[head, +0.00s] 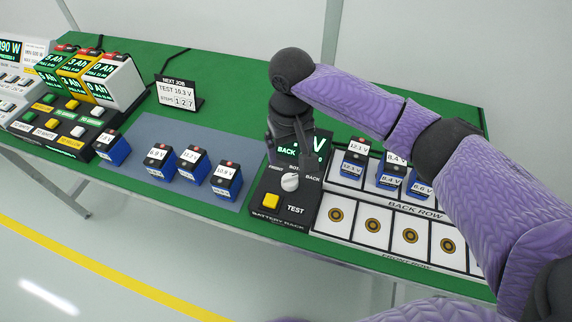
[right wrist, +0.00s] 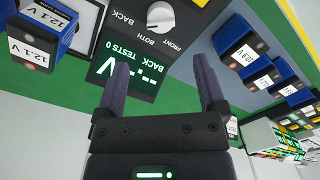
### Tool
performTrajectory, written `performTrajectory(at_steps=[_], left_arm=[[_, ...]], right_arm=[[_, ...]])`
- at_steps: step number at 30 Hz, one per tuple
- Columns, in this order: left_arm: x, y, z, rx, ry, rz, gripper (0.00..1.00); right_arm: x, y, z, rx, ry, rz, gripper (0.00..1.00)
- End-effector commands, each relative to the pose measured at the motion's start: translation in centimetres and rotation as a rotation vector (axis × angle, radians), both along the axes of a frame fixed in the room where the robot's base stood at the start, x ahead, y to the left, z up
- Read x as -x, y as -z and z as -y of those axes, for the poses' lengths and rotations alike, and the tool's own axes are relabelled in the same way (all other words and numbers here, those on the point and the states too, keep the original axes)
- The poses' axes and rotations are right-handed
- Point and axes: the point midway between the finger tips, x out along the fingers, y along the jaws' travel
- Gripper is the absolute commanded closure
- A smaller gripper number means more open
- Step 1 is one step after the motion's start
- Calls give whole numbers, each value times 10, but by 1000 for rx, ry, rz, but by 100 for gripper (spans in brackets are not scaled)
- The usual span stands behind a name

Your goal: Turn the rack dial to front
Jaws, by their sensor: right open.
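The rack dial is a white round knob (head: 290,181) on the dark battery rack panel (head: 268,206), with FRONT, BOTH and BACK printed around it. It also shows at the top of the right wrist view (right wrist: 160,14). The rack display (right wrist: 118,62) reads BACK, TESTS 0, with dashes before V. The dial's pointer is too small to read. My right gripper (head: 288,152) is open and empty, above the display and behind the dial, apart from the knob. Its two fingers (right wrist: 162,66) also show in the right wrist view. My left gripper is not in view.
A yellow TEST button (head: 271,201) sits beside the dial. The battery rack tray (head: 392,206) lies to the right, with several batteries in its back row and an empty front row. Several batteries stand on a blue-grey mat (head: 150,187) at left. A job sign (head: 179,93) stands behind.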

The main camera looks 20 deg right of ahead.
Motion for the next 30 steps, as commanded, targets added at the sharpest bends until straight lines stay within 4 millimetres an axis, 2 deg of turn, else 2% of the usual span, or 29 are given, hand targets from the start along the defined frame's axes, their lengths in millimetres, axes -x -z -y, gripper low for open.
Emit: performTrajectory(at_steps=[1,3,9,13,21,30], left_arm=[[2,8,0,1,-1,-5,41],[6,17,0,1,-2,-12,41],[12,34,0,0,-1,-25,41],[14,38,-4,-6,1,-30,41],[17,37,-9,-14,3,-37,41],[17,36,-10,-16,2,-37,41]], right_arm=[[1,16,0,1,0,-5,10],[1,36,0,1,-1,-6,10],[1,78,0,0,-3,-3,10],[1,90,0,-1,-4,-1,10],[1,90,-1,-1,-4,1,10],[1,90,-1,-1,-4,1,74]])
